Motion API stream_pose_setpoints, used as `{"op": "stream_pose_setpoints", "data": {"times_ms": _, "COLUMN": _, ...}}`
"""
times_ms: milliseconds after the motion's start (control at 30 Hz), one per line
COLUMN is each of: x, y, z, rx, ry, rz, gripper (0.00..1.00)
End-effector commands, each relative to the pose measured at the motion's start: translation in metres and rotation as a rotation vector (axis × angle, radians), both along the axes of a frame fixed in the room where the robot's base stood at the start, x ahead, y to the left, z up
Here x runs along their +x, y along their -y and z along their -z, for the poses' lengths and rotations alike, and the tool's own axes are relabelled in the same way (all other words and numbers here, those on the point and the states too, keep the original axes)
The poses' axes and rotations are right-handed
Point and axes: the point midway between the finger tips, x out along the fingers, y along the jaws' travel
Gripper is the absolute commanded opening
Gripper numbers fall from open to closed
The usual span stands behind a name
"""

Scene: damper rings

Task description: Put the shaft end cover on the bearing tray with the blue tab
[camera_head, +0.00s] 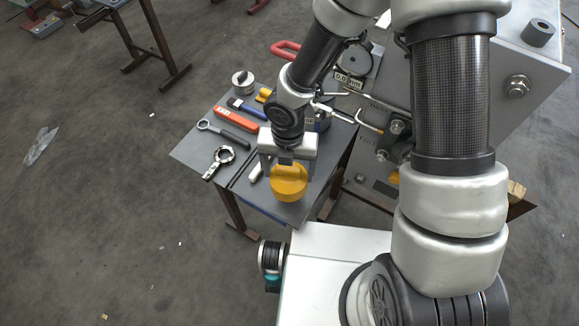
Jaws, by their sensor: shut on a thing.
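A round yellow cap (289,186), which looks like the shaft end cover, is between the fingers of my gripper (286,171). My gripper points down and is shut on it over the front right part of the grey work table. I cannot tell whether the cap touches the surface below. A flat grey plate or tray (262,200) lies under it, and a blue strip (268,212) shows at its front edge. I cannot tell for sure that this strip is the blue tab. My gripper and arm hide part of the table behind the cap.
On the table (195,151) lie an orange-red tool (236,118), a dark wrench (222,131), a metal clamp ring (219,160), a metal cylinder (242,82) and a blue-handled tool (244,106). A grey machine housing (479,85) stands close at the right. The floor at left is mostly open.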

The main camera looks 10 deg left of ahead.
Motion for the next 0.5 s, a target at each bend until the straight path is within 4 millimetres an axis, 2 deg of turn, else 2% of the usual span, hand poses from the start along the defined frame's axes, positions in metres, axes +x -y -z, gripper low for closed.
{"op": "stream_pose_setpoints", "data": {"times_ms": 233, "x": 0.001, "y": 0.001, "z": -0.003, "rx": 0.011, "ry": 0.001, "rz": 0.001, "gripper": 0.43}}
{"op": "stream_pose_setpoints", "data": {"times_ms": 500, "x": 0.0, "y": 0.0, "z": 0.023, "rx": 0.009, "ry": 0.0, "rz": -0.002, "gripper": 0.43}}
